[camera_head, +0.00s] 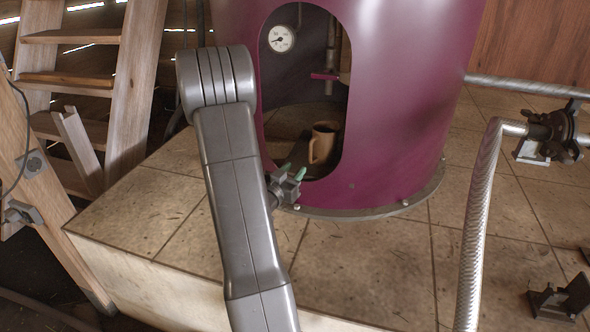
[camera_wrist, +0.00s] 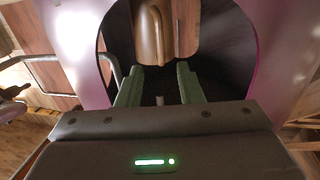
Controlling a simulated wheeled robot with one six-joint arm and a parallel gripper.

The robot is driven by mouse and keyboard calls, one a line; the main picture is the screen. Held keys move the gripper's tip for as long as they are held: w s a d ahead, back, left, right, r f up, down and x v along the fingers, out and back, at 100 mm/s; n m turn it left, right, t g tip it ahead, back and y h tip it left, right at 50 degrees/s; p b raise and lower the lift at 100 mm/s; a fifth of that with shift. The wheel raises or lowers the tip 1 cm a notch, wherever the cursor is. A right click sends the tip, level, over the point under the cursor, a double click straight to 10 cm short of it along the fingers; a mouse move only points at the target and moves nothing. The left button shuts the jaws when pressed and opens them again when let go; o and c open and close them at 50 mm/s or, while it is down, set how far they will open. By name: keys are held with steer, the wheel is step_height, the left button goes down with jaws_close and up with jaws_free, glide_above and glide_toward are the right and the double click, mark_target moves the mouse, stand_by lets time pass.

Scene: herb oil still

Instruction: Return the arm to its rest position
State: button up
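My arm (camera_head: 228,160) rises in front of the purple still and bends down again towards its front. My gripper (camera_head: 293,171) is at the lower edge of the still's oval opening. In the wrist view my gripper (camera_wrist: 160,90) shows two green fingers apart, with nothing between them. A brown mug (camera_head: 322,143) stands inside the opening, beyond the fingertips and apart from them. It also shows in the wrist view (camera_wrist: 152,32), just past the fingers.
The purple still (camera_head: 395,110) stands on a tiled platform (camera_head: 350,270). A gauge (camera_head: 281,39) and a valve handle (camera_head: 325,76) are inside it. A silver pipe (camera_head: 480,210) rises at right, and wooden steps (camera_head: 125,85) stand at left.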

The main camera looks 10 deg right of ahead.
mark_target(311, 142)
steer(key=x, duration=1.2)
steer(key=shift+d, duration=0.1)
steer(key=shift+r, duration=1.9)
